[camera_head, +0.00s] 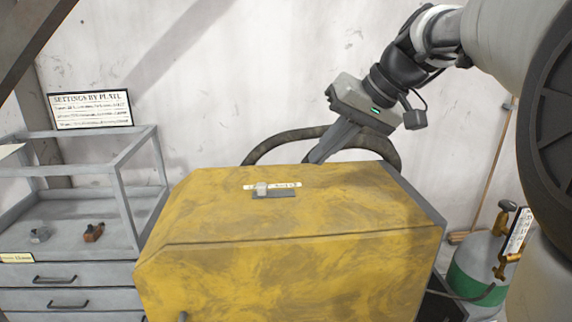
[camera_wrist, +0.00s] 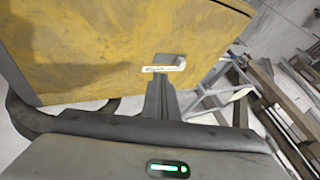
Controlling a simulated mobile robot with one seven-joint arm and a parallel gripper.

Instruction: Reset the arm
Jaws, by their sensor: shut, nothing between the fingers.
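My gripper (camera_head: 316,158) is at the upper right of the head view, angled down and left, with its fingertips close to the back top edge of the yellow machine (camera_head: 290,265). I cannot tell whether they touch it. In the wrist view my gripper (camera_wrist: 160,82) shows its two fingers together with nothing held. On the machine's top is a small pale lever (camera_head: 261,189) at the left part of a dark slot (camera_head: 283,195), beside a white label strip (camera_head: 285,185). The lever (camera_wrist: 180,63) and label (camera_wrist: 158,69) also show in the wrist view, beyond the fingertips.
A grey drawer cart (camera_head: 70,250) stands left, with small grey (camera_head: 40,234) and brown (camera_head: 93,232) parts on its shelf. A settings sign (camera_head: 91,109) is behind it. A green-banded gas cylinder (camera_head: 478,270) stands right. A dark hose (camera_head: 285,140) arches behind the machine.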

